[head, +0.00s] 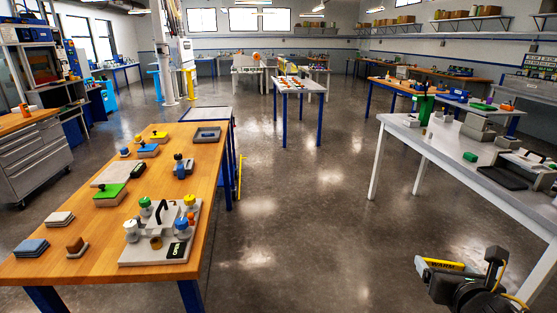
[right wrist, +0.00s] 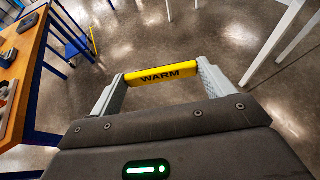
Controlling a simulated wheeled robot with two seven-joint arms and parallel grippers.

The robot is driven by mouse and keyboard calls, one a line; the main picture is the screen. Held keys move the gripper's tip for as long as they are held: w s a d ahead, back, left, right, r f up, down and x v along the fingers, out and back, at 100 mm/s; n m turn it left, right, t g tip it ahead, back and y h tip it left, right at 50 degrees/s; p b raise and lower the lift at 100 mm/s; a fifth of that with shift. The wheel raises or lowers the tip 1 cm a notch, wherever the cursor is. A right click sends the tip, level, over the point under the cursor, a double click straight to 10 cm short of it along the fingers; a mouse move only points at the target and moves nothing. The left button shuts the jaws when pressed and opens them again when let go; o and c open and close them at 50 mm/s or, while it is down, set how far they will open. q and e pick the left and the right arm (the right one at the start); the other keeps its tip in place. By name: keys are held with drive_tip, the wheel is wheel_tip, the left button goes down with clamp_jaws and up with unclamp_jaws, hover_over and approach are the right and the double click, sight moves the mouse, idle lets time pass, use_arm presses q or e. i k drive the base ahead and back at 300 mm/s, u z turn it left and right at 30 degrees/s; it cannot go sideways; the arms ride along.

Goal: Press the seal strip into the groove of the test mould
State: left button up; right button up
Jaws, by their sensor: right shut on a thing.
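My right gripper (head: 441,268) is at the lower right of the head view, over the floor and away from the tables. In the right wrist view its two grey fingers are shut on a yellow bar (right wrist: 162,77) marked WARM, held crosswise between them. I cannot tell whether this bar is the seal strip. On the wooden table stands a light grey fixture (head: 153,249) with coloured knobs and a black label reading OPEN. I cannot tell whether it is the test mould, and no groove can be made out. My left gripper is out of view.
A white table (head: 437,140) with several items stands at the right. The floor (head: 290,240) between them is clear.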

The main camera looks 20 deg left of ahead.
sight(183, 166)
drive_tip(key=i, duration=3.85)
drive_tip(key=u, duration=4.35)
